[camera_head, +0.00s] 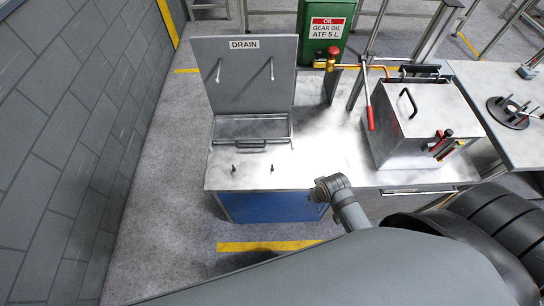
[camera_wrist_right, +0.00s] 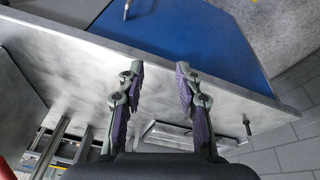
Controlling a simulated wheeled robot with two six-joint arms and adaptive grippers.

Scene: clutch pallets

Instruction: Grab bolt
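In the head view two small dark bolts stand upright on the metal bench top, a left bolt (camera_head: 233,170) and a right bolt (camera_head: 271,169), in front of the drain tray. In the right wrist view one bolt (camera_wrist_right: 247,122) stands near the bench edge, to the right of my right gripper (camera_wrist_right: 160,68). The other bolt cannot be made out there; a finger may hide it. My right gripper is open and empty, its two purple-padded fingers apart over the bench. In the head view my arm hides its fingers. My left gripper is not in view.
The drain tray (camera_head: 252,128) has a raised grey lid (camera_head: 245,75) behind it. A metal box (camera_head: 415,120) with red-handled fittings stands at the bench's right. A green oil container (camera_head: 325,45) is behind. The bench middle (camera_head: 325,150) is clear. A blue cabinet front (camera_head: 265,207) is below.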

